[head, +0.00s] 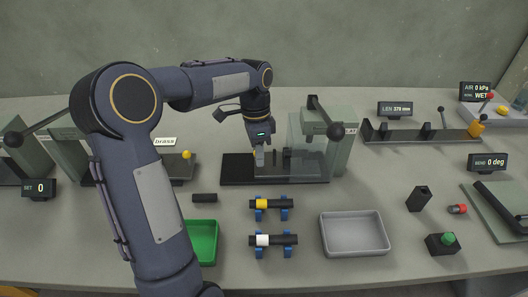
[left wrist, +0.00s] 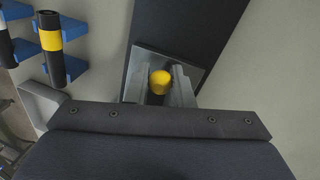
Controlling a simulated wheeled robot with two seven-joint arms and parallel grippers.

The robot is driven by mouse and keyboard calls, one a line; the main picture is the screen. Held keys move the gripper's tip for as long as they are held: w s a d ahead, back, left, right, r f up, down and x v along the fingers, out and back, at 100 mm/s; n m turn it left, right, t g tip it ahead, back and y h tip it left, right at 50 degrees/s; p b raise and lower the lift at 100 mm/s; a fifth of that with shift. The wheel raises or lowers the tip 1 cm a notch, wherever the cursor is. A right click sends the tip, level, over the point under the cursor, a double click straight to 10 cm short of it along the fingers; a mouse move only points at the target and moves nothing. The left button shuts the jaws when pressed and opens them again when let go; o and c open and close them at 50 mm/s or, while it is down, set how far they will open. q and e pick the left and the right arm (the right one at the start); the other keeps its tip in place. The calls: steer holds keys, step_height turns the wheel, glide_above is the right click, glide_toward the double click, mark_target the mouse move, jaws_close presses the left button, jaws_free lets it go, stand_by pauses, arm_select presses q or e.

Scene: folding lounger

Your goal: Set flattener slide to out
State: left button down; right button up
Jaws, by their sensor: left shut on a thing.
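The flattener (head: 343,150) stands in the middle, a grey-green frame with a black-knobbed lever and a long dark base (head: 233,170). Its slide is a flat grey plate (head: 300,165) lying on that base, partly under the frame. A yellow knob on the slide shows in the left wrist view (left wrist: 160,82); in the head view it is mostly hidden by my gripper. My left gripper (head: 259,157) points down at the slide's left end. In the left wrist view its fingers (left wrist: 161,90) are shut on the yellow knob. My right gripper is out of view.
In front stand two dark tubes with yellow (head: 262,203) and white (head: 262,240) bands on blue holders, a green tray (head: 202,240) and a grey tray (head: 354,250). A short dark cylinder (head: 205,198) lies to the left. Another yellow-knobbed device (head: 187,155) stands further left.

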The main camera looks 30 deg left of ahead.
arm_select(q)
steer(key=s+a, duration=0.2)
steer(key=a, duration=0.1)
steer(key=s+a+p, duration=0.1)
steer(key=s+a, duration=0.1)
steer(key=a, duration=0.1)
steer(key=s+a, duration=0.2)
steer(key=a, duration=0.2)
steer(key=shift+s+a+r, duration=0.1)
steer(key=shift+a, duration=0.1)
steer(key=c, duration=1.3)
jaws_free()
steer(key=shift+s, duration=0.1)
steer(key=r, duration=0.5)
steer(key=w+a+r+p, duration=0.1)
steer(key=r, duration=0.1)
steer(key=shift+w+r, duration=0.1)
steer(key=shift+r, duration=0.2)
steer(key=shift+f, duration=0.1)
